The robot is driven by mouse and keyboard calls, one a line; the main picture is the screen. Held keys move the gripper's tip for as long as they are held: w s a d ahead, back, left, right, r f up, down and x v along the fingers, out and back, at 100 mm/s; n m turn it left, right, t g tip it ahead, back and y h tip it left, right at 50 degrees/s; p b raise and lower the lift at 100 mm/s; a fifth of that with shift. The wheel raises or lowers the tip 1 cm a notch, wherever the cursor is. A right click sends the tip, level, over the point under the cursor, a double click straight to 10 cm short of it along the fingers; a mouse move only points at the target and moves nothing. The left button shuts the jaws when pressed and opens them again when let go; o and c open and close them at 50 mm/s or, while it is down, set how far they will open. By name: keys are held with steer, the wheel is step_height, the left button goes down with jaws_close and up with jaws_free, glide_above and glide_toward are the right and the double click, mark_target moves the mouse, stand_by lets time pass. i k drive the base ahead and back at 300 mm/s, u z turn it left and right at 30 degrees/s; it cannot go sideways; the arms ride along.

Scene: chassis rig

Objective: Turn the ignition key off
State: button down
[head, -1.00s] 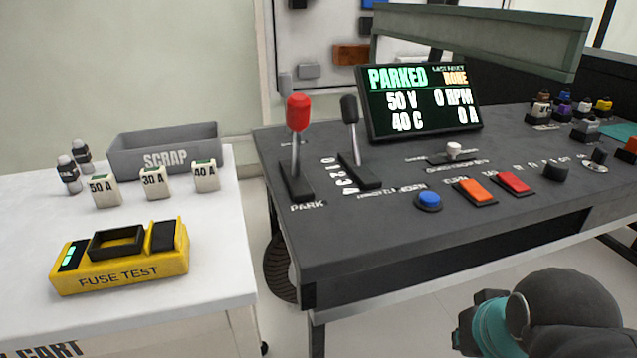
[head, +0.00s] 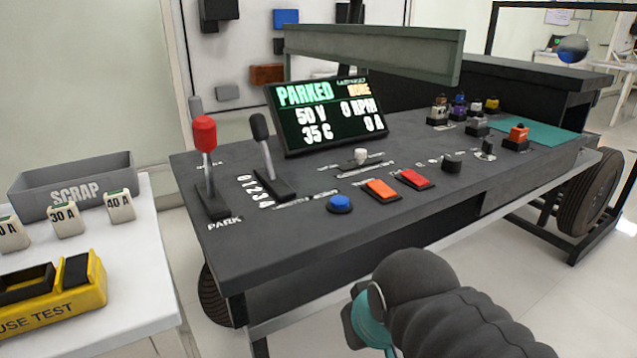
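The dark grey console (head: 300,225) stands in the middle of the head view. The display (head: 325,110) reads PARKED, 50 V, 0 RPM, 35 C and 0 A. Part of my arm shows at the bottom, in front of the console and apart from the key. My gripper's fingers are not in view.
A red-topped lever (head: 205,140) and a black lever (head: 262,135) stand up at the console's left. Blue (head: 339,204), orange (head: 382,190) and red (head: 415,179) buttons line its front. A cart (head: 130,265) with a scrap bin (head: 75,185) stands left. Floor is clear at lower right.

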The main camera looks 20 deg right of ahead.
mark_target(487, 146)
steer(key=u, duration=1.9)
steer(key=k, duration=1.4)
steer(key=z, duration=1.95)
steer(key=i, duration=0.5)
steer(key=z, duration=0.05)
